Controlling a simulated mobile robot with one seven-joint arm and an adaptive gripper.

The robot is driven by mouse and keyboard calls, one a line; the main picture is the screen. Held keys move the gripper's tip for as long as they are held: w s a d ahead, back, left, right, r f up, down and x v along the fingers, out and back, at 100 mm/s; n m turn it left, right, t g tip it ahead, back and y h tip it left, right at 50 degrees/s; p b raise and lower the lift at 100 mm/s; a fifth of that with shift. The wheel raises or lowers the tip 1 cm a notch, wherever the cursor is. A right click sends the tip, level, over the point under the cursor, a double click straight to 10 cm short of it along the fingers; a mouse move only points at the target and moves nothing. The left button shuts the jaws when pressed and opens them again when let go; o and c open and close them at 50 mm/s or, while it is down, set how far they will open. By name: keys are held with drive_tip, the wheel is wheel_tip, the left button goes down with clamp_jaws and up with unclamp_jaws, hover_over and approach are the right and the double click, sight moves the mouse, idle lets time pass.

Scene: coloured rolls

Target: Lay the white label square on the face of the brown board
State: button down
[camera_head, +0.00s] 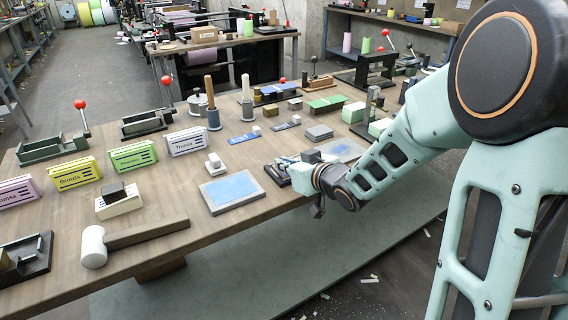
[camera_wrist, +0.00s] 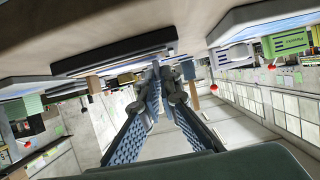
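In the head view, my gripper (camera_head: 288,168) is low over the front edge of the wooden table, beside dark items that partly hide behind it. The wrist view shows its two blue-grey ribbed fingers (camera_wrist: 163,78) running close together toward their tips. I cannot tell whether they are shut or hold anything. I cannot make out the white label for certain. A tan-brown board (camera_head: 204,34) with faint dark marks stands on the far bench; I cannot tell whether it is the brown board. Upright pink (camera_head: 17,192), yellow (camera_head: 75,174), green (camera_head: 133,156) and white (camera_head: 187,141) boards stand on the near table.
A grey-framed blue pad (camera_head: 231,191) lies left of my gripper, another (camera_head: 343,150) to its right. A white-headed mallet (camera_head: 94,246) lies at front left. Red-knobbed presses (camera_head: 145,122) and several small blocks crowd the table. Bare wood lies between the mallet and the pad.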

drive_tip(key=c, duration=2.1)
unclamp_jaws()
drive_tip(key=shift+o, duration=0.7)
drive_tip(key=o, duration=0.4)
drive_tip(key=shift+c, duration=0.2)
drive_tip(key=shift+p+v, duration=0.8)
drive_tip(key=shift+v, duration=2.2)
